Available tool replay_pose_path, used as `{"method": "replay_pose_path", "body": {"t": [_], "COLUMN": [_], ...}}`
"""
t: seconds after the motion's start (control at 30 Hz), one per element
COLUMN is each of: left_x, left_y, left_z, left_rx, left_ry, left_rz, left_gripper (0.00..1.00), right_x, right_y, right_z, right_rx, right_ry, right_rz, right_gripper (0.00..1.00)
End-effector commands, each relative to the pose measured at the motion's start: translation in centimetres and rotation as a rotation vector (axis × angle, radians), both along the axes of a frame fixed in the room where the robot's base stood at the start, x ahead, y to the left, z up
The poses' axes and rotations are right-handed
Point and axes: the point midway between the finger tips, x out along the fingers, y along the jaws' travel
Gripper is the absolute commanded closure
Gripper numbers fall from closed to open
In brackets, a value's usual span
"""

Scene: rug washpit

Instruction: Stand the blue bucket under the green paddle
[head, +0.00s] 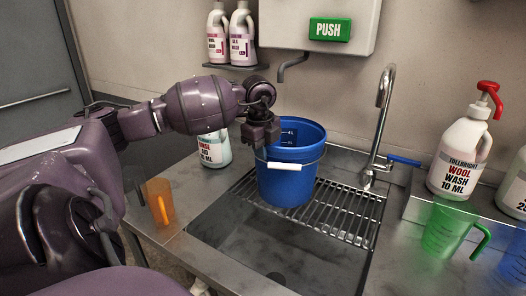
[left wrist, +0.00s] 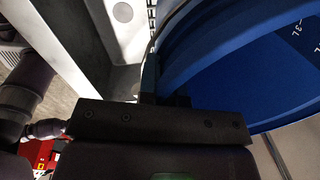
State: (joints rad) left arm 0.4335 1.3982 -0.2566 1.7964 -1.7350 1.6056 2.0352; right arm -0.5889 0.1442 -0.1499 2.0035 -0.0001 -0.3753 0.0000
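The blue bucket (head: 287,178) is upright over the slatted grate of the sink, with its white-gripped handle hanging at the front. My left gripper (head: 262,140) is at the bucket's left rim, its fingers pointing down and closed on the wall. The left wrist view shows the fingers (left wrist: 165,92) at the rim and the blue inside of the bucket (left wrist: 235,85) with scale marks. The green paddle (head: 330,30), marked PUSH, is on the pale wall box above and behind the bucket. A grey spout (head: 292,67) hangs below that box. My right gripper is not in view.
A tall tap (head: 383,115) with a blue lever (head: 404,160) stands right of the bucket. An orange jug (head: 159,200) and a white bottle (head: 215,148) are at the left. A red-pump bottle (head: 461,150) and green jug (head: 447,230) are at the right. The front basin is clear.

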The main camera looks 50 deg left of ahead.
Motion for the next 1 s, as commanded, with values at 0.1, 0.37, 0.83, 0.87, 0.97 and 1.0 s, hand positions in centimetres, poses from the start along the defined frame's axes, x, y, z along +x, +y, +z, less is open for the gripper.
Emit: {"method": "replay_pose_path", "body": {"t": [0.1, 0.37, 0.83, 0.87, 0.97, 1.0], "left_x": [0.0, 0.0, -0.5, -0.5, -0.7, -0.7], "left_y": [0.0, 0.0, 0.0, 0.0, 0.0, 0.0], "left_z": [0.0, 0.0, 5.6, 6.2, 8.1, 8.7], "left_rx": [0.0, 0.0, 0.003, 0.002, 0.002, 0.002], "left_ry": [0.001, 0.001, -0.004, -0.003, -0.003, -0.003], "left_rz": [0.0, 0.0, 0.0, 0.0, 0.0, 0.001], "left_gripper": [0.77, 0.7, 0.7, 0.7, 0.7, 0.7], "right_x": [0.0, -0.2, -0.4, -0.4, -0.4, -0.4], "right_y": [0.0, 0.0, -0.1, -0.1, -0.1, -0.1], "right_z": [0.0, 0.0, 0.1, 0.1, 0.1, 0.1], "right_rx": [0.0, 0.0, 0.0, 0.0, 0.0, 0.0], "right_ry": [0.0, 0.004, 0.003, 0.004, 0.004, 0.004], "right_rz": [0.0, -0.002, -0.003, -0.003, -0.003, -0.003], "right_gripper": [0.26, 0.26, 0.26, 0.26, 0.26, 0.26]}}
